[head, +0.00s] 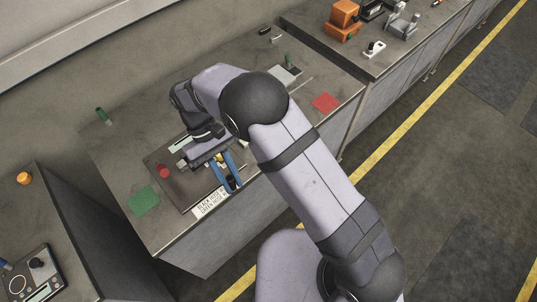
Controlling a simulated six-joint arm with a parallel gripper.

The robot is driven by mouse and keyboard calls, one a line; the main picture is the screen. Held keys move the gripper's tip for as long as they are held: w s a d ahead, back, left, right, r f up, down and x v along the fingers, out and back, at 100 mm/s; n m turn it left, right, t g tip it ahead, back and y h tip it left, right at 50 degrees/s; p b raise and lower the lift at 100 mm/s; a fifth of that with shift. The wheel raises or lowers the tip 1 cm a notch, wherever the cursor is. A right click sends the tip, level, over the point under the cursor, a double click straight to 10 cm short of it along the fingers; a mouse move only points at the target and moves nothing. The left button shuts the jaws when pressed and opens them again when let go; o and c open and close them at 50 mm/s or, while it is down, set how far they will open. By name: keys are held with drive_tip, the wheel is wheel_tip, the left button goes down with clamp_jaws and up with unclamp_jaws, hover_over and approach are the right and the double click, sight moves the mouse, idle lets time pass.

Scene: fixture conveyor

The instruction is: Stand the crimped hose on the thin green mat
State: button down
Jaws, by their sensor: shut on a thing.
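The thin green mat (143,201) lies bare at the left front of the bench. My gripper (213,162) is low over a dark tray in the middle of the bench, mostly hidden by my wrist. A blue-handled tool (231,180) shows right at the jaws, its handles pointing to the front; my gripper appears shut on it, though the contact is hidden. I cannot tell which piece is the crimped hose.
The dark tray (190,204) holds a red round piece (164,171). A white label (210,203) naming black and green hose lies at the front edge. A red mat (325,102) is at the right. A side bench carries an orange device (342,20).

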drive_tip(key=s+a+p, duration=0.1)
drive_tip(key=s+a, duration=0.6)
drive_tip(key=a, duration=0.3)
drive_tip(key=r+m+t+y, duration=0.15)
drive_tip(key=m+y, duration=0.85)
drive_tip(key=m, duration=1.2)
hover_over(144, 201)
drive_tip(key=shift+f+t+y, duration=0.25)
drive_tip(key=shift+t+y, duration=0.05)
drive_tip(key=shift+t, duration=0.35)
drive_tip(key=shift+a+p, duration=0.1)
drive_tip(key=shift+p, duration=0.25)
drive_tip(key=shift+f+b, duration=2.35)
drive_tip(key=shift+f, duration=1.05)
drive_tip(key=shift+f+b, duration=0.45)
drive_tip(key=shift+f, duration=0.15)
